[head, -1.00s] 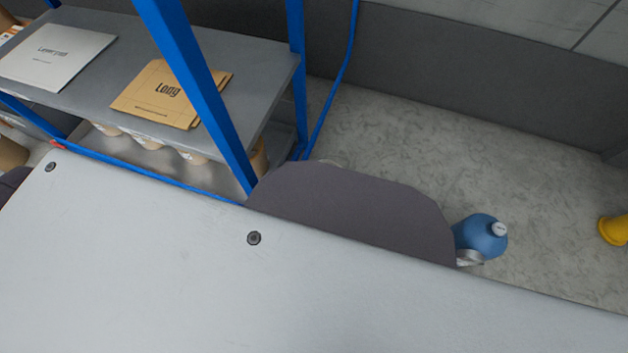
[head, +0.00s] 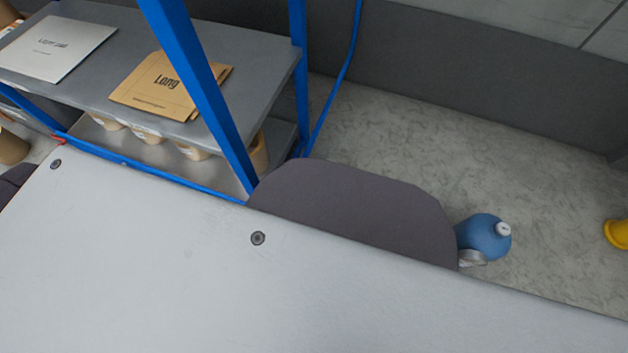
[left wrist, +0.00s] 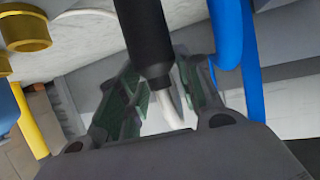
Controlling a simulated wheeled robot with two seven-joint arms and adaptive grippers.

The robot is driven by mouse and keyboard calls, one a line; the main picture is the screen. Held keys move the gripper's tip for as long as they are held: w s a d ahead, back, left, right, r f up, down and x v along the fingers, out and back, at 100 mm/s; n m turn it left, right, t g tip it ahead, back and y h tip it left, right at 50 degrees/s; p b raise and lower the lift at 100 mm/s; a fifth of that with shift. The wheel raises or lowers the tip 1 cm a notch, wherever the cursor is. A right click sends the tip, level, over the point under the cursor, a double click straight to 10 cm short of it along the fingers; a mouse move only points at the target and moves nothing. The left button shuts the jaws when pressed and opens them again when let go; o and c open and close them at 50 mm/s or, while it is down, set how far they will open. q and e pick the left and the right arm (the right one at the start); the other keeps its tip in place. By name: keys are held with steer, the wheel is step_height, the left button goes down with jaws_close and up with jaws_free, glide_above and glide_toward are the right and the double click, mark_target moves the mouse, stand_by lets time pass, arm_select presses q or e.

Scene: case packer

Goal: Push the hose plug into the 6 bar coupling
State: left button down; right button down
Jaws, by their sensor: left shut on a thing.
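In the left wrist view my left gripper (left wrist: 160,85) is shut on a dark cylindrical piece (left wrist: 144,38) with a pale end, which looks like the hose plug. The piece runs from the top edge down between the fingers, and a white length (left wrist: 168,108) curves below it. Its far end is out of view. A blue hose or tube (left wrist: 228,40) runs beside the right finger. Brass-coloured round fittings (left wrist: 27,30) show at the upper left, apart from the gripper. I cannot make out a 6 bar marking. Neither gripper shows in the head view.
In the head view a blue-framed shelf (head: 225,50) holds a white packet (head: 55,47), a brown "Long" packet (head: 165,85) and several rolls below. A blue bottle-like object (head: 482,238) and a yellow object (head: 616,234) stand right. Floor between them is clear.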

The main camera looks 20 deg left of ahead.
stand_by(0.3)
arm_select(q)
steer(key=shift+f, duration=0.1)
steer(key=shift+f, duration=0.3)
stand_by(0.5)
steer(key=c, duration=1.2)
jaws_free()
steer(key=o, duration=0.3)
steer(key=shift+s, duration=0.1)
